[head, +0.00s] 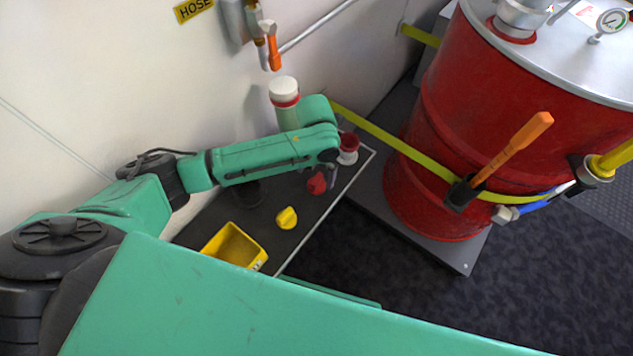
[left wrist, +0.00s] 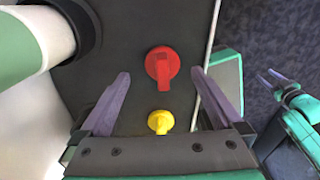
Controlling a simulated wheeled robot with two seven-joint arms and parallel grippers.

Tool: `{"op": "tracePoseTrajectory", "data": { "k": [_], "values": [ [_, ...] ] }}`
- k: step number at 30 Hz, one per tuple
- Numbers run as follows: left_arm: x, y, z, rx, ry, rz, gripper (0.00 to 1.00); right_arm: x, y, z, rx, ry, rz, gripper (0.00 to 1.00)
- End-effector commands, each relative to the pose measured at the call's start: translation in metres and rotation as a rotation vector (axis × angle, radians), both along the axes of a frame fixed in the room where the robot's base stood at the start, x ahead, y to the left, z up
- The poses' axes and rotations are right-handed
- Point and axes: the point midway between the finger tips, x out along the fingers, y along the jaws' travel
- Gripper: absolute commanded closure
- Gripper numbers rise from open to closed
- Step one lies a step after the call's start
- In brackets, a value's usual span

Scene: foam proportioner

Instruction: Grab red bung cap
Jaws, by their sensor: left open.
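The red bung cap (head: 317,183) lies on the dark shelf (head: 318,213), near its right edge. In the left wrist view the red cap (left wrist: 162,66) shows its raised grip, between and a little beyond my finger tips. My left gripper (head: 331,176) is above the shelf beside the cap, partly hidden by its wrist. In the left wrist view my left gripper (left wrist: 160,74) is open and empty, with one finger on each side of the cap. My right gripper (left wrist: 266,75) shows at the right of that view, its fingers apart and empty, over the floor.
A yellow cap (head: 287,217) and a yellow bin (head: 235,246) are nearer on the shelf. A white-lidded container (head: 285,92) and a red-and-white cup (head: 348,148) stand farther back. A big red drum (head: 440,150) with a yellow strap stands right of the shelf.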

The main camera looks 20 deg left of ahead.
Motion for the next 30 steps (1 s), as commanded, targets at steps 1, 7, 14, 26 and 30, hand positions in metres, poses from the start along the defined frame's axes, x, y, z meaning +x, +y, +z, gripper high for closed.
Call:
{"op": "tracePoseTrajectory", "data": {
  "k": [1, 7, 14, 26, 30],
  "values": [
    [-0.002, -0.003, -0.011, -0.002, 0.005, 0.0, 0.0, 0.006, 0.001, 0.0, 0.001, -0.01, 0.0, 0.46],
    [-0.001, -0.003, -0.037, 0.0, -0.001, 0.0, 0.0, 0.009, 0.002, -0.003, 0.003, -0.016, 0.001, 0.46],
    [-0.001, -0.003, -0.036, 0.0, -0.001, 0.0, 0.23, 0.006, 0.008, -0.003, 0.011, -0.012, 0.001, 0.46],
    [-0.001, -0.003, -0.035, 0.0, -0.001, 0.001, 0.9, 0.003, 0.008, -0.003, 0.011, -0.005, 0.002, 0.46],
    [-0.001, -0.003, -0.027, -0.002, -0.002, 0.001, 0.9, 0.003, 0.007, -0.001, 0.009, -0.005, 0.002, 0.46]
  ]
}}
